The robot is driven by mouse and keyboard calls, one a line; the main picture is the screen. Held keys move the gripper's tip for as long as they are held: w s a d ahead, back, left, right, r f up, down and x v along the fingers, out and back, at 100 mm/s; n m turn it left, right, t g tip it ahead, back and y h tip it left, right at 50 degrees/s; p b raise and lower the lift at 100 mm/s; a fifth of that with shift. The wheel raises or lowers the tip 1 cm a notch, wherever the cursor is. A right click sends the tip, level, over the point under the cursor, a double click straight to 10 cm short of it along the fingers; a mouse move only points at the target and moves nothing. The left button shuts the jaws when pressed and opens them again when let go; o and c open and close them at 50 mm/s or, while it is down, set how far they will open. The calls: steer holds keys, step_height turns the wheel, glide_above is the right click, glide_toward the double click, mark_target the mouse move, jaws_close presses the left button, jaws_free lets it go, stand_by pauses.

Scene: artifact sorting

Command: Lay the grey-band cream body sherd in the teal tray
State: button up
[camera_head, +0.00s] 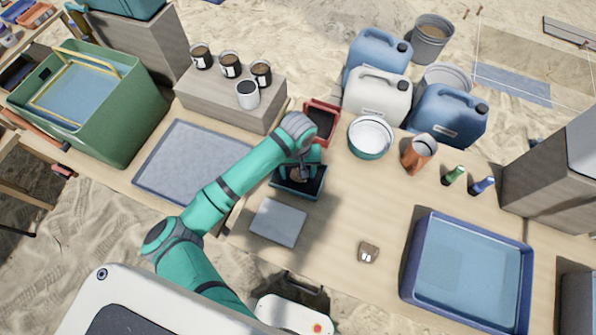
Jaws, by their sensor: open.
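A small dark teal-blue tray (312,194) sits on the wooden table near the middle of the view. My gripper (299,172) points down over this tray, with its jaws open. A brownish piece (297,177) shows below the gripper, inside the tray outline. My gripper partly hides it, so I cannot tell its band, or whether it touches the tray floor or the fingers. A small brown sherd with pale patches (368,253) lies on the bare table, right of and nearer than the tray. No grey band can be made out at this size.
A red tray (333,115) stands just behind the teal one, and a grey slab (278,222) lies in front. A large blue tray (410,285) is at right. A white-and-teal bowl (370,153), orange cup (420,153) and jerrycans (377,98) stand behind. The table's middle right is clear.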

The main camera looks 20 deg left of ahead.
mark_target(298, 176)
step_height(298, 176, up, 12)
steer(key=w+d+r+t+h, duration=0.2)
steer(key=w+d+t+h, duration=0.15)
steer(key=d, duration=0.75)
steer(key=w+d+r+t+h, duration=0.2)
steer(key=w+d+r+t, duration=0.15)
steer(key=d, duration=0.65)
steer(key=w+d+r+t+h, duration=0.25)
steer(key=d+t, duration=0.25)
steer(key=d, duration=0.6)
steer(key=s+a+f+n+t+y, duration=0.1)
steer(key=s+a+f+y, duration=0.15)
steer(key=s, duration=0.45)
steer(key=s+a+f+n+t+y, duration=0.1)
steer(key=s+a+f+y, duration=0.1)
steer(key=s+f, duration=0.3)
steer(key=s+a+f+n+t+y, duration=0.1)
steer(key=s+a+f+y, duration=0.15)
steer(key=s, duration=0.55)
steer(key=s+a+r+m, duration=0.2)
steer(key=s+a, duration=0.3)
steer(key=s, duration=0.3)
steer(key=s+a+r+m+y, duration=0.1)
steer(key=s+a+r+m, duration=0.1)
steer(key=s+a+m, duration=0.3)
steer(key=s, duration=0.4)
steer(key=shift+s+r+m, duration=0.15)
steer(key=shift+r+m, duration=0.15)
